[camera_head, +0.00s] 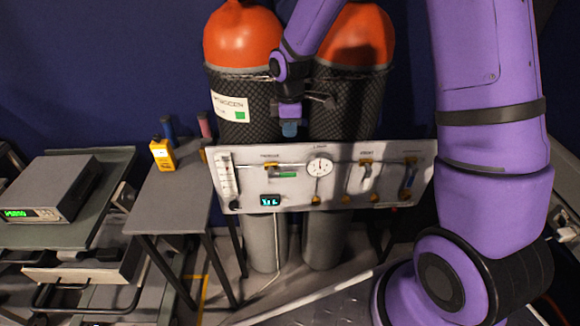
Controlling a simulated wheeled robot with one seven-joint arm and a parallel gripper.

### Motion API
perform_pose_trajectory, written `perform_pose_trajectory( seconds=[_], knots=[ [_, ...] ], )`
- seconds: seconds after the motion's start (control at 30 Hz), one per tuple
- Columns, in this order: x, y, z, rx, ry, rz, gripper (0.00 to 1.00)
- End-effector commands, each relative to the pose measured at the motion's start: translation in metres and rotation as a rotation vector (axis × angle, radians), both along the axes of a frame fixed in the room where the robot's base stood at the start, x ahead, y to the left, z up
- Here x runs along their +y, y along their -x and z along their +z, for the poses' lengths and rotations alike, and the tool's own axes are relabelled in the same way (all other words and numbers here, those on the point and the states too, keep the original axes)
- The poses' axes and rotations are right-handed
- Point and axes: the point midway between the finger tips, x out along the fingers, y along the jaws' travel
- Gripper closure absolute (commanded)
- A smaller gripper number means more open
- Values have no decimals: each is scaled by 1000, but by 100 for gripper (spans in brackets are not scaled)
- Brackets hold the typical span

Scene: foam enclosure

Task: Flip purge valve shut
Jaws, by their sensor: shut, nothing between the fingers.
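A pale valve panel (335,202) stands in front of two gas cylinders. It carries several brass-bodied valves. The left one has a green handle (287,174) lying roughly level. The labels are too small to read surely, so I cannot tell which is the purge valve. My gripper (289,130) is shut and empty, pointing down just above the panel's top edge, above the green-handled valve and apart from it.
A round gauge (319,167), a flow tube (227,178) and a small display (270,200) are on the panel. Orange-topped cylinders (240,38) stand close behind my gripper. A side table (172,207) at left holds a yellow meter (163,154).

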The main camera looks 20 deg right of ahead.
Motion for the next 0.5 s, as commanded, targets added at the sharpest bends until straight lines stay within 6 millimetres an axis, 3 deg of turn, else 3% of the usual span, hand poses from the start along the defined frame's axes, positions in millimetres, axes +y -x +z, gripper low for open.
perform_pose_trajectory(
  seconds=[0.5],
  knots=[
    [1,-1,-9,3,-2,8,100]
  ],
)
